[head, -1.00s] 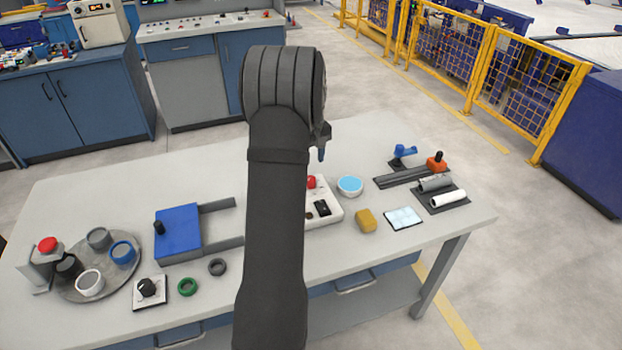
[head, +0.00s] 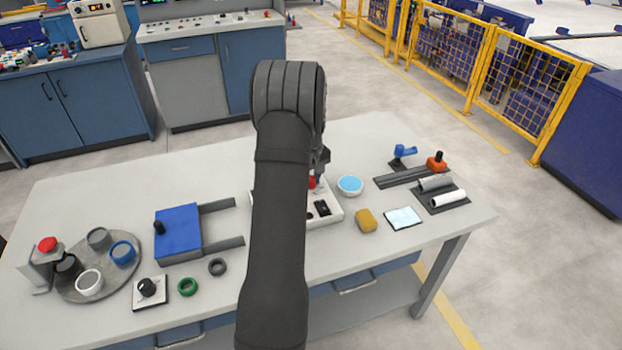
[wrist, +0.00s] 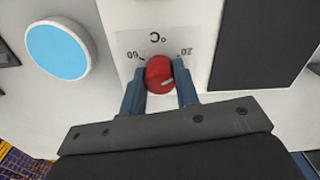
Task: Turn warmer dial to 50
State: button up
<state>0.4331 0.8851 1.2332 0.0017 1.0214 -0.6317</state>
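The warmer dial (wrist: 159,74) is a red round knob in the wrist view, with a pale mark at its lower right. It sits by a printed plate (wrist: 130,45) reading °C, with 60 at left and 20 at right, upside down. My gripper (wrist: 160,80) has one blue-grey finger on each side of the dial. Both fingers appear to touch it, so it looks shut on the dial. In the head view my arm hides most of the white warmer panel (head: 331,214), and a bit of red shows beside the wrist.
A blue fixture (head: 178,232), a black-knobbed dial (head: 147,288) and a round tray of rings (head: 100,290) lie left. Pipes on a dark pad (head: 447,198) lie right.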

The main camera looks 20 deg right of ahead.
jog(key=shift+c, duration=1.2)
